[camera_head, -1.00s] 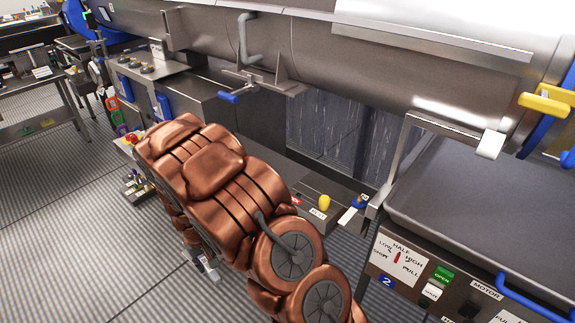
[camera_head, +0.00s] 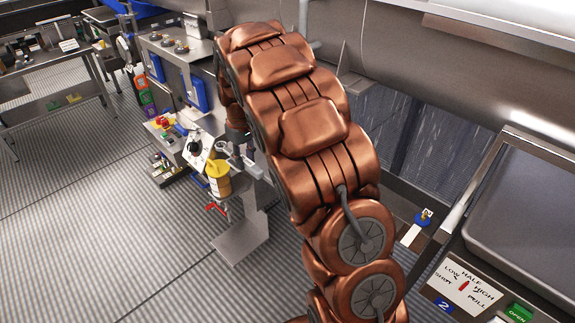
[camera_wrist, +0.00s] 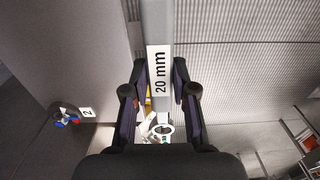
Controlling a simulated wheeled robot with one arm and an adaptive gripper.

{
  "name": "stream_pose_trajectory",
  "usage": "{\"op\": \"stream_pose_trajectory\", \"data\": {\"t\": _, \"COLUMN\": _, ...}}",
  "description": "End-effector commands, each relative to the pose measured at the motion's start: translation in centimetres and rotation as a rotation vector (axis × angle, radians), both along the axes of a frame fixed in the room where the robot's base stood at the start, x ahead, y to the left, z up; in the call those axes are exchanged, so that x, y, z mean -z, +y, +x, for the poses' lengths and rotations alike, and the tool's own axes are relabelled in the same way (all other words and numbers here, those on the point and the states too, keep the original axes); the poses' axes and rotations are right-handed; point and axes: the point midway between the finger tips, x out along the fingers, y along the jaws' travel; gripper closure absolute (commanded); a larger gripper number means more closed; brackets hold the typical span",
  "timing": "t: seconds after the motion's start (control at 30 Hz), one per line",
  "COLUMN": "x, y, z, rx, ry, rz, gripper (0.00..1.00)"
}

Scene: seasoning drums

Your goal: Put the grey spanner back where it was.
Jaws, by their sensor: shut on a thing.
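In the wrist view my gripper (camera_wrist: 160,88) is shut on the grey spanner (camera_wrist: 157,22), a flat grey bar with a white "20 mm" label between the two dark fingers. The bar runs up out of the top of that view, so its far end is out of sight.
A stand with a grey base plate (camera_head: 240,238) carries a yellow-and-white container (camera_head: 217,180) close to my arm's end. Blue-handled cabinets (camera_head: 175,75) stand behind. A large steel drum (camera_head: 470,60) and control panel (camera_head: 465,285) are at right. The floor at left is clear.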

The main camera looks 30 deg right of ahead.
Motion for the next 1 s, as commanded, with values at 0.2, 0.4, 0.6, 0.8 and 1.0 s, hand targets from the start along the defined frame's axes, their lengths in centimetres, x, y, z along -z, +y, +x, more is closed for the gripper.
{"op": "stream_pose_trajectory", "data": {"t": 0.2, "x": -0.9, "y": -2.1, "z": -1.2, "rx": -0.002, "ry": 0.0, "rz": -0.003, "gripper": 1.0}}
{"op": "stream_pose_trajectory", "data": {"t": 0.4, "x": -0.5, "y": -5.6, "z": -3.6, "rx": -0.001, "ry": 0.003, "rz": -0.003, "gripper": 1.0}}
{"op": "stream_pose_trajectory", "data": {"t": 0.6, "x": 0.0, "y": -9.2, "z": -6.1, "rx": 0.0, "ry": 0.005, "rz": -0.001, "gripper": 1.0}}
{"op": "stream_pose_trajectory", "data": {"t": 0.8, "x": 0.4, "y": -12.4, "z": -8.2, "rx": 0.0, "ry": 0.005, "rz": -0.001, "gripper": 1.0}}
{"op": "stream_pose_trajectory", "data": {"t": 1.0, "x": 0.8, "y": -13.6, "z": -9.0, "rx": -0.003, "ry": 0.002, "rz": -0.003, "gripper": 1.0}}
